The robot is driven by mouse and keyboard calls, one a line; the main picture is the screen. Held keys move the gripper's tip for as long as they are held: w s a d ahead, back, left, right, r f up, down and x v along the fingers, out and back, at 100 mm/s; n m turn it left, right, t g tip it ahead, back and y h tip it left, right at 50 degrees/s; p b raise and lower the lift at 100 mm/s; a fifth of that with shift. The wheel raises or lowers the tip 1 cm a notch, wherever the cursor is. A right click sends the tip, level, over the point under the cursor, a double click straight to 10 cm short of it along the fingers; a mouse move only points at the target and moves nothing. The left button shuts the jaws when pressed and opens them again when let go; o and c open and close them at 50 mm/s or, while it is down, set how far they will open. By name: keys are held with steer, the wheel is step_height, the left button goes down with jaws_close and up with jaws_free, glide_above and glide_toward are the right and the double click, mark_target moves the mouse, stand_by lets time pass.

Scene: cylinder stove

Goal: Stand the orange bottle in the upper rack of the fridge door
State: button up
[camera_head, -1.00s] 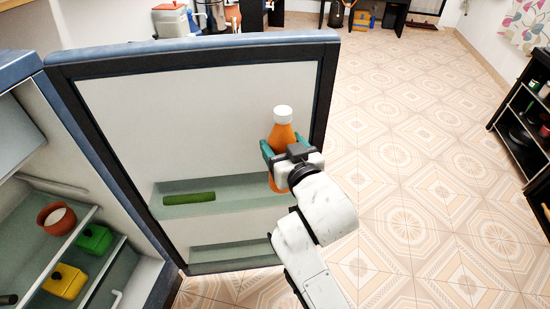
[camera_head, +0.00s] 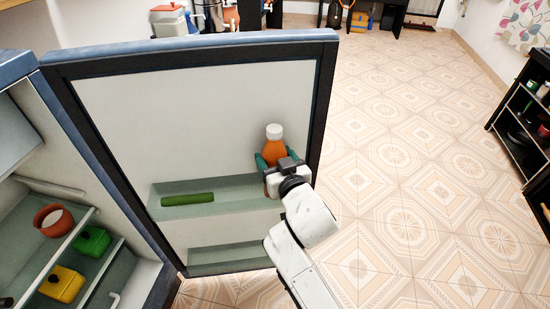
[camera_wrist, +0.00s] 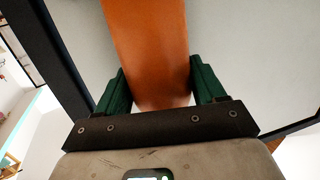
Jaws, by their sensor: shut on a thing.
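The orange bottle (camera_head: 274,151) with a white cap stands upright in my gripper (camera_head: 275,162), which is shut on it. In the wrist view the orange bottle (camera_wrist: 148,45) is between the green fingers of my gripper (camera_wrist: 160,90). The upper rack (camera_head: 230,204) of the open fridge door (camera_head: 180,115) runs across the lower part of the door. The bottle is at the rack's right end. Its lower part is hidden behind my gripper, so I cannot tell whether it touches the rack floor.
A green cylindrical item (camera_head: 188,199) lies in the left part of the upper rack. The lower rack (camera_head: 232,256) looks empty. Inside the fridge are a red pot (camera_head: 53,220), a green container (camera_head: 91,240) and a yellow container (camera_head: 62,283). The floor at right is clear.

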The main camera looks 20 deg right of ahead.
steer(key=o, duration=1.6)
steer(key=shift+f, duration=0.1)
steer(key=shift+s, duration=0.15)
steer(key=s, duration=0.4)
steer(key=s+r+b, duration=0.1)
steer(key=s, duration=0.2)
steer(key=s+r, duration=0.1)
steer(key=s, duration=0.3)
steer(key=shift+s+a+b, duration=0.3)
steer(key=shift+a+b, duration=0.05)
steer(key=shift+a, duration=0.05)
